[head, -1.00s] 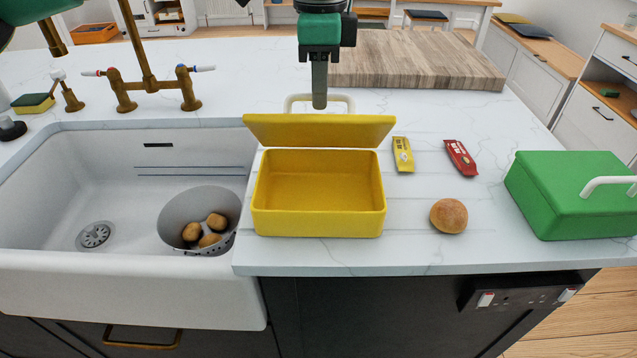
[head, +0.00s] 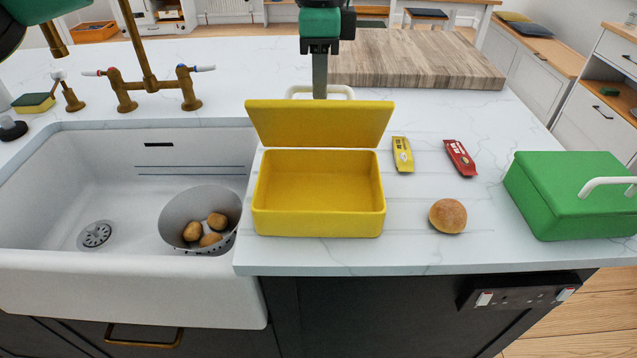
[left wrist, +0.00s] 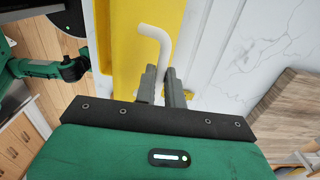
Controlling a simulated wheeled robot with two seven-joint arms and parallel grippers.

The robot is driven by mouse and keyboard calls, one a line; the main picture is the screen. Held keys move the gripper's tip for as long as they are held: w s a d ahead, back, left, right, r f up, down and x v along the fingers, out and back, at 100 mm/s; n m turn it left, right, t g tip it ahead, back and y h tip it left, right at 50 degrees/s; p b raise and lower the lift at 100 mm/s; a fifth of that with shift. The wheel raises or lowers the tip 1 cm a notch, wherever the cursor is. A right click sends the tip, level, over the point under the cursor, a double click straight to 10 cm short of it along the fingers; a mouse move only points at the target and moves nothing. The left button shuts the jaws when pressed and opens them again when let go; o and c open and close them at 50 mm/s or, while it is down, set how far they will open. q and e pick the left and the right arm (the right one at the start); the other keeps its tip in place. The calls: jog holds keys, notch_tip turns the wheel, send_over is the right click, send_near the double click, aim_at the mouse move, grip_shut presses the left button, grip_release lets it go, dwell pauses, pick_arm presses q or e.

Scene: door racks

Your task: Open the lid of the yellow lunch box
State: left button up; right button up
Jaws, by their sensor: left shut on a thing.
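The yellow lunch box (head: 318,223) stands on the white worktop, its inside empty. Its lid (head: 318,123) is raised at the back edge, with its inner face towards the head camera. The white lid handle (head: 340,91) shows behind the lid's top edge. My left gripper (head: 320,92) is behind the lid, its fingertips partly hidden there in the head view. In the left wrist view the gripper (left wrist: 161,85) is shut on the handle (left wrist: 158,48), with the yellow lid (left wrist: 118,45) beside it. My right gripper is not in view.
A yellow packet (head: 403,154), a red packet (head: 460,158) and a bun (head: 447,216) lie right of the box. A green lunch box (head: 565,205) stands further right. A sink (head: 110,270) is left; a chopping board (head: 410,62) lies behind.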

pick_arm(q)
jog(key=shift+w, duration=0.2)
jog(key=shift+w+r, duration=0.1)
jog(key=shift+w, duration=0.4)
jog(key=o, duration=0.7)
jog(key=shift+r+p, duration=0.15)
jog(key=shift+p, duration=0.15)
notch_tip(320, 180, up, 7)
jog(key=p, duration=0.3)
jog(key=shift+r+p, duration=0.1)
jog(key=shift+p, duration=0.3)
